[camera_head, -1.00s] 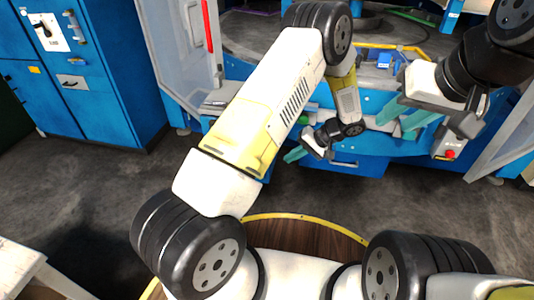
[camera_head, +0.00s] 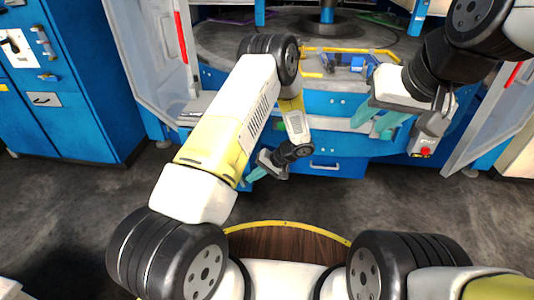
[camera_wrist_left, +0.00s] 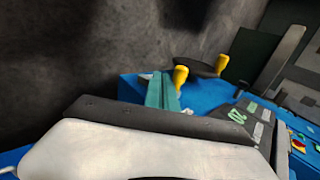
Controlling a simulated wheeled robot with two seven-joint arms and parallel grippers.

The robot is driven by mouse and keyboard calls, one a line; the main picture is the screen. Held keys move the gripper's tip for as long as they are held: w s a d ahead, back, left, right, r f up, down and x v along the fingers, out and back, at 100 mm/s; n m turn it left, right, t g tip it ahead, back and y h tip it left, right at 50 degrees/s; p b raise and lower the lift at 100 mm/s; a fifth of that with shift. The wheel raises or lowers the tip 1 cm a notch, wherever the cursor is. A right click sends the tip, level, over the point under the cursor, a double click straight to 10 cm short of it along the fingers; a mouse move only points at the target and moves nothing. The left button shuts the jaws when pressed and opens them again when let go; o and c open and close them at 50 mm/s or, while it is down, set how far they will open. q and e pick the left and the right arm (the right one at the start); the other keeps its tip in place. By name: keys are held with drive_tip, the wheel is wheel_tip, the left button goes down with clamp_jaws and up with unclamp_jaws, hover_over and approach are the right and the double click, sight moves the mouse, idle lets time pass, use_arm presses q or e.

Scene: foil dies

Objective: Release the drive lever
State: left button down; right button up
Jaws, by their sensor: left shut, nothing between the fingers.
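I cannot tell for certain which part is the drive lever. In the left wrist view, a dark bar with two yellow ends (camera_wrist_left: 181,77) stands at the edge of a blue surface. My left gripper (camera_wrist_left: 163,92) has its teal fingers together and empty, just left of the nearer yellow end in that picture; contact cannot be told. In the head view my left gripper (camera_head: 250,176) hangs low in front of the blue machine, partly hidden by my own arm. My right gripper (camera_head: 378,119) has its teal fingers apart, in front of the machine's right part.
The blue machine (camera_head: 340,104) has a yellow rail and an open clear door (camera_head: 150,50) at left. A red button (camera_head: 425,151) sits on a box at right. A blue cabinet (camera_head: 80,110) with a black handle on a white plate (camera_head: 15,47) stands far left. Grey floor is clear between.

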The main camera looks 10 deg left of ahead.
use_arm(q)
drive_tip(key=a, duration=0.3)
drive_tip(key=shift+a+f, duration=0.15)
drive_tip(key=shift+a, duration=0.15)
drive_tip(key=a, duration=0.2)
drive_tip(key=shift+w+a, duration=0.1)
drive_tip(key=shift+a, duration=0.2)
